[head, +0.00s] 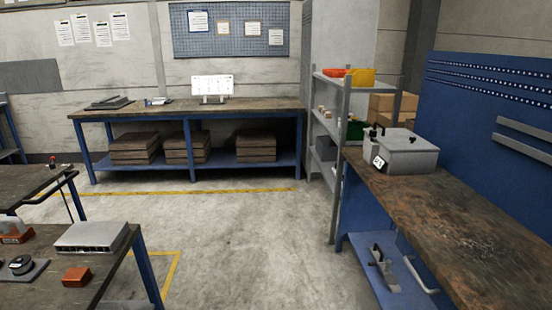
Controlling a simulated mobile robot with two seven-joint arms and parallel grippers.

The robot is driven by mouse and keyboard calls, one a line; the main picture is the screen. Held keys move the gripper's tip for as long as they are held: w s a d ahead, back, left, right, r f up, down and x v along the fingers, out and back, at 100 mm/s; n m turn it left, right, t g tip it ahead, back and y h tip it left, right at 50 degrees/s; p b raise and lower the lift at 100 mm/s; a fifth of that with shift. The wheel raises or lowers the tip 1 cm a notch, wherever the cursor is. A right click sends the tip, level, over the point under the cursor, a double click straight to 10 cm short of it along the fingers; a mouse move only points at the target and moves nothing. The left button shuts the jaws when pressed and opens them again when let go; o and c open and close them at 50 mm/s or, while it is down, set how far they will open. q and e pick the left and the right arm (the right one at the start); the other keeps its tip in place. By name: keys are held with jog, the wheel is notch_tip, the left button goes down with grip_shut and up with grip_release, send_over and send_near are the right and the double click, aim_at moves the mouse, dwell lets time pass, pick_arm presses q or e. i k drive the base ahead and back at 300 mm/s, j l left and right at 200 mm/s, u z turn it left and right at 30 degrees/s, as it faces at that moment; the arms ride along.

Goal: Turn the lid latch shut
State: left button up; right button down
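A grey box with a lid (408,145) stands at the far left end of the right-hand workbench. A small dark handle or fitting shows on top of the lid. A dark upright part (375,131) stands at the box's left, and a pale round or tag-like part with dark marks (378,161) is on its near left side. Which of these is the latch, and how it is turned, is too small to tell. Neither of my grippers is in view.
The right workbench (450,220) has a clear worn top in front of the box. A metal shelf rack (339,150) stands just left of it. A left bench holds a grey slotted block (91,236) and an orange-brown block (76,277). The floor (250,240) between is open.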

aim_at(374, 133)
jog(key=i+u, duration=0.2)
jog(key=i, duration=0.85)
jog(key=u, duration=10.25)
